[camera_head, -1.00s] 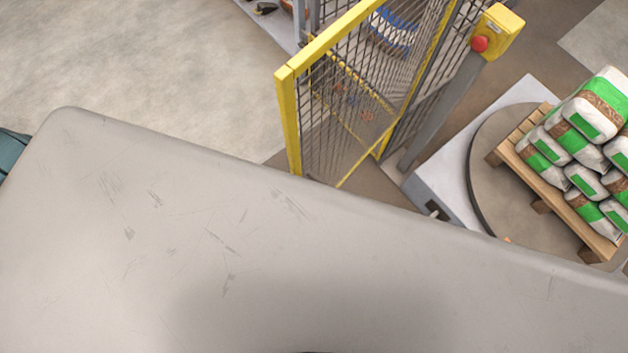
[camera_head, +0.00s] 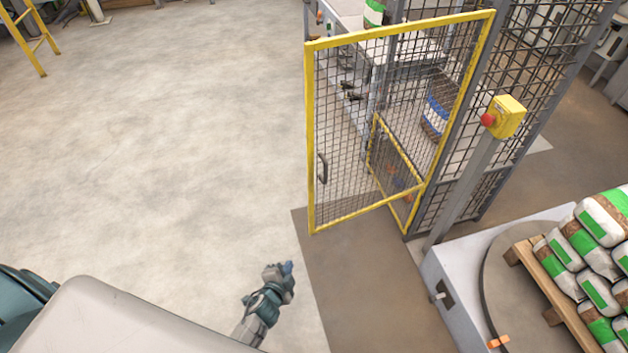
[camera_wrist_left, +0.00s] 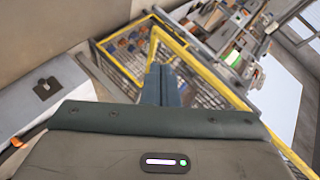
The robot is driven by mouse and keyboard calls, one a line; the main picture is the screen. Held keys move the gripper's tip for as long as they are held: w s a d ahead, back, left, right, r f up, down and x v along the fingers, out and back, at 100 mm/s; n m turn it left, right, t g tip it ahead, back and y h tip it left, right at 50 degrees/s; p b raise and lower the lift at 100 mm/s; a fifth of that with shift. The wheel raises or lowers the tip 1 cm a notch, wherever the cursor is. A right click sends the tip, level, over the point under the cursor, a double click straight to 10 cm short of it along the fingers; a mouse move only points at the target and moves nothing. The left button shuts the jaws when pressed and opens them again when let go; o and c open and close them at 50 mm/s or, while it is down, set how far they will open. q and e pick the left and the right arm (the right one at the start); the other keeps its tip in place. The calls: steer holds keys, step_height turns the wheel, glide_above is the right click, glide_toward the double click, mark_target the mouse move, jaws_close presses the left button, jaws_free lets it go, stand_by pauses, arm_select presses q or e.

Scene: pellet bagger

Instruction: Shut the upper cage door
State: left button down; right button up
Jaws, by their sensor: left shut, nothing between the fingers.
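The upper cage door (camera_head: 375,125) is a tall yellow-framed mesh panel in the head view. It stands swung out from the cage, with a dark handle (camera_head: 322,168) near its left edge. A smaller, lower yellow-framed mesh panel (camera_head: 393,168) shows behind it. My left gripper (camera_head: 287,268) is below and left of the door's lower corner in the picture, apart from it, shut and empty. In the left wrist view, its closed fingers (camera_wrist_left: 161,84) point toward yellow-framed mesh (camera_wrist_left: 195,62). My right gripper is not in view.
A yellow box with a red button (camera_head: 508,117) stands on a grey post right of the door. A round turntable (camera_head: 500,290) and a pallet of bags (camera_head: 590,255) are at the right. Open floor (camera_head: 180,150) lies to the left.

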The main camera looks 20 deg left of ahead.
mark_target(319, 167)
arm_select(q)
steer(key=w+d+r+m+t, duration=0.1)
steer(key=w+r+m+t, duration=0.25)
steer(key=r, duration=0.85)
steer(key=w+d+r+m+t, duration=0.1)
steer(key=w+r+m+t, duration=0.2)
steer(key=r, duration=0.8)
steer(key=shift+g+h, duration=0.4)
steer(key=shift+g, duration=0.05)
steer(key=w, duration=1.1)
steer(key=shift+d+r, duration=0.25)
steer(key=shift+r, duration=0.05)
